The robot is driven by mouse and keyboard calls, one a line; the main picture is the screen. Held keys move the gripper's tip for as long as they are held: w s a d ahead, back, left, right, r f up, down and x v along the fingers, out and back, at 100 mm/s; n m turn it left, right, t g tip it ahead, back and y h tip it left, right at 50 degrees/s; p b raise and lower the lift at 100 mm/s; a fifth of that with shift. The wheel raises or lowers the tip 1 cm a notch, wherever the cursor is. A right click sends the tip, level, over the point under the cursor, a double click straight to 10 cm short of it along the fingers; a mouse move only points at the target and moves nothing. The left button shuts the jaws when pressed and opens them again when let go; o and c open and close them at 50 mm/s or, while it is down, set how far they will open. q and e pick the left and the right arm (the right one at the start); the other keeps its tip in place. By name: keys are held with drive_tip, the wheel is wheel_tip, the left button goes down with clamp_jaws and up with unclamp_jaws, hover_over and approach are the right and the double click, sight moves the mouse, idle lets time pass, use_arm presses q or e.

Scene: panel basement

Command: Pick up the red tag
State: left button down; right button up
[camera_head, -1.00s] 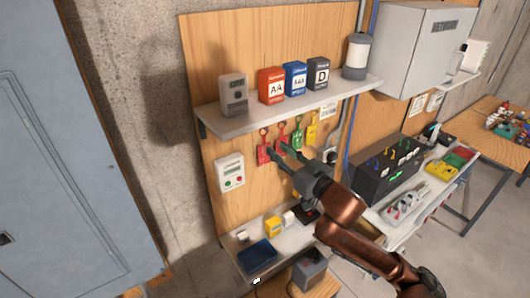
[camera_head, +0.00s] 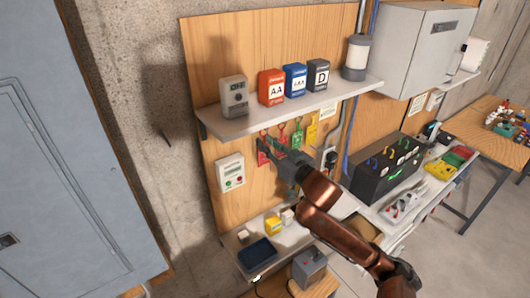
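The red tag (camera_head: 262,157) hangs at the left end of a row of tags on the wooden panel, under the shelf. It is partly hidden by my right gripper (camera_head: 267,148), whose fingers reach in at the tag from the right. The fingers overlap the tag in the picture; I cannot tell whether they touch it or how far they are apart. A second red tag (camera_head: 283,135), a green tag (camera_head: 297,137) and a yellow tag (camera_head: 312,129) hang to its right. My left gripper is not in view.
Above the tags, the shelf (camera_head: 215,122) holds a grey meter (camera_head: 234,95), battery boxes and a canister (camera_head: 357,57). A white switch box (camera_head: 230,173) is mounted below left. A lower shelf has a blue tray (camera_head: 257,251) and a yellow item (camera_head: 273,224). A black lock box (camera_head: 385,170) stands right.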

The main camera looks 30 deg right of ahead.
clamp_jaws()
